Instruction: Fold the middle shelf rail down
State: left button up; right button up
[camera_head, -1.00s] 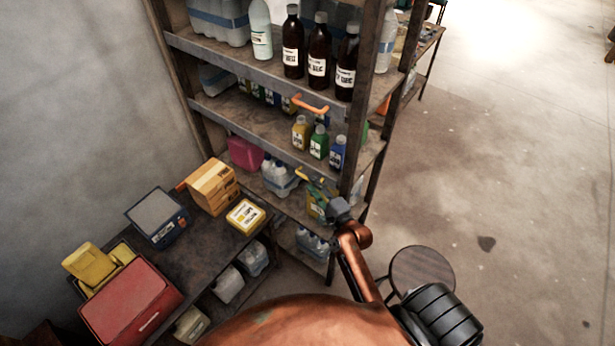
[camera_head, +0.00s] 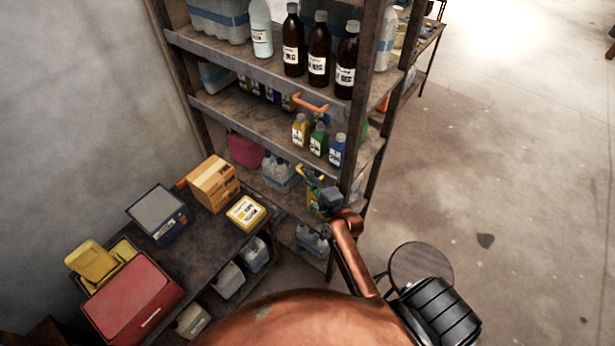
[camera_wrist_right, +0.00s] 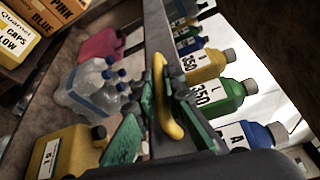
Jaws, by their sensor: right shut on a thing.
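The middle shelf rail (camera_head: 237,130) is a grey metal strip along the front edge of the middle shelf; in the right wrist view the rail (camera_wrist_right: 157,35) runs down the centre. Its yellow handle (camera_wrist_right: 166,103) is a curved bar on the rail's face. My right gripper (camera_head: 314,180) is at the rail's right end, next to the shelf post. In the wrist view its green fingers (camera_wrist_right: 165,92) stand on both sides of the yellow handle, shut on it. My left gripper is out of view.
Yellow, green (camera_head: 319,140) and blue bottles stand behind the rail. An orange handle (camera_head: 311,103) is on the shelf edge above, below brown bottles (camera_head: 318,60). A low bench (camera_head: 185,240) with boxes stands at left. Floor (camera_head: 520,200) at right is open.

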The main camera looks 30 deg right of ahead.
jog(key=shift+f, duration=0.1)
grip_shut()
jog(key=shift+s+a+f+n+b, duration=0.15)
jog(key=shift+f+n+b, duration=0.3)
jog(key=shift+b, duration=0.4)
jog(key=shift+f+n+t+y+b, duration=0.75)
jog(key=shift+f+n+y+b, duration=0.15)
jog(key=shift+n+b, duration=2.1)
jog(key=shift+f+n+t+y+b, duration=0.8)
jog(key=shift+f+n+b, duration=0.2)
jog(key=shift+n+b, duration=2)
jog(key=shift+f+n+t+y+b, duration=0.9)
jog(key=shift+n+b, duration=1.65)
jog(key=shift+b, duration=0.9)
jog(key=o, duration=0.7)
grip_release()
jog(key=v, duration=1.2)
jog(key=shift+r, duration=0.1)
